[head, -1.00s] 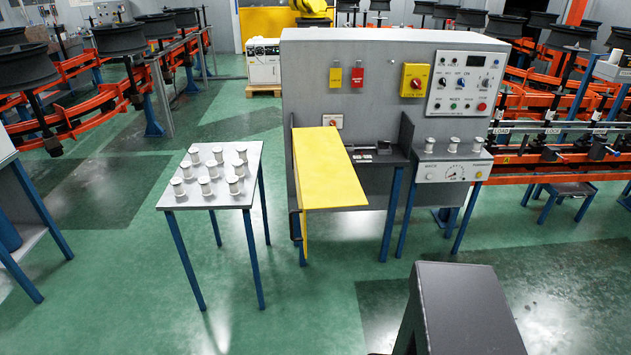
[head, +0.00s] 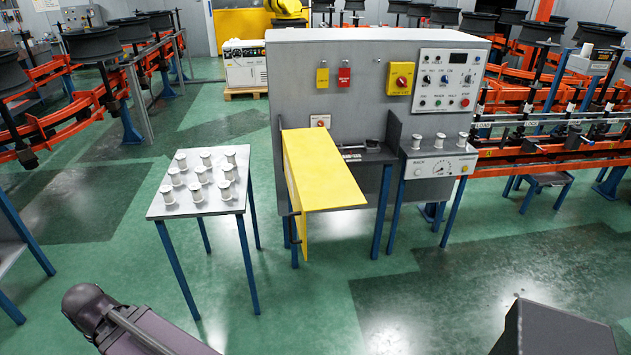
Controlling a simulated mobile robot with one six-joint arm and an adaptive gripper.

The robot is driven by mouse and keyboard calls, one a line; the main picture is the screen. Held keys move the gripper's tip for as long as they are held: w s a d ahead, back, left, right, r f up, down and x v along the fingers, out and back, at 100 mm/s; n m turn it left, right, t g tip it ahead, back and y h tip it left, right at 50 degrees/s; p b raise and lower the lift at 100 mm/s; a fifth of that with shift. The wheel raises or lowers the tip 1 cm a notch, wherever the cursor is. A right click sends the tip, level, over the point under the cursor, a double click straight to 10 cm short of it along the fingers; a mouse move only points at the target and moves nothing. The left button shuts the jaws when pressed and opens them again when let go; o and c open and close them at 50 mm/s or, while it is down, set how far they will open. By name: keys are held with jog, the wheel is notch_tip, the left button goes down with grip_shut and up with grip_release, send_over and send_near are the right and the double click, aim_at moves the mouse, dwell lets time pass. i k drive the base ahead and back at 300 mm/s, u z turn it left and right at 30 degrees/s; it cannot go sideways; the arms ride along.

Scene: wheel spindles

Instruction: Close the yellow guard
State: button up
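The yellow guard (head: 325,182) is a bent panel at the left of the grey machine (head: 350,85). It stands swung out toward me, with a flat top and a side panel hanging down. A dark handle (head: 292,229) shows on its lower left side. The machine's work bay (head: 372,150) is exposed to the right of the guard, with a small fixture inside partly hidden by the guard. My gripper is not in view; only a dark link of my arm (head: 125,325) shows at the bottom left, apart from the guard.
A grey table (head: 157,208) with several white spools stands left of the guard. A control box (head: 435,168) carrying spools stands right of the bay. Orange conveyor racks (head: 530,150) run behind on the right. The green floor in front of the guard is clear.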

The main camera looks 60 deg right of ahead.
aim_at(317, 176)
jog(key=u, duration=0.35)
jog(key=k, duration=0.15)
jog(key=z, duration=2.35)
jog(key=k, duration=0.6)
jog(key=u, duration=0.2)
jog(key=i, duration=0.6)
